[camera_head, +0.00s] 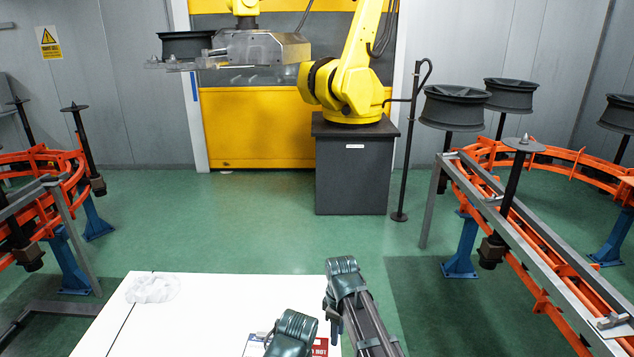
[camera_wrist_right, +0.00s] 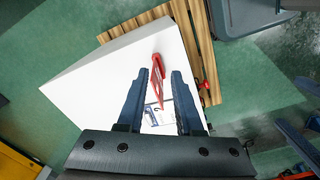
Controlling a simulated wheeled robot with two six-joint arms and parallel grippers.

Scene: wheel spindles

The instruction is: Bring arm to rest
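My right gripper (camera_head: 318,303) is over the near part of the white table (camera_head: 215,318) in the head view, its arm coming in from the bottom right. In the right wrist view its two dark fingers (camera_wrist_right: 160,73) stand apart with nothing clamped between them. A thin red tool (camera_wrist_right: 158,78) shows in the gap between the fingers, apparently lying on the table below; the fingers do not close on it. A printed card (camera_wrist_right: 157,114) lies near it, partly hidden in the head view. My left gripper is not in view.
A clear crumpled item (camera_head: 152,288) lies on the table's left. Orange conveyor rails with spindles stand left (camera_head: 45,192) and right (camera_head: 545,245); wheels (camera_head: 455,107) sit on several right spindles. A yellow robot (camera_head: 350,85) stands behind on a dark pedestal (camera_head: 352,170). Green floor lies between.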

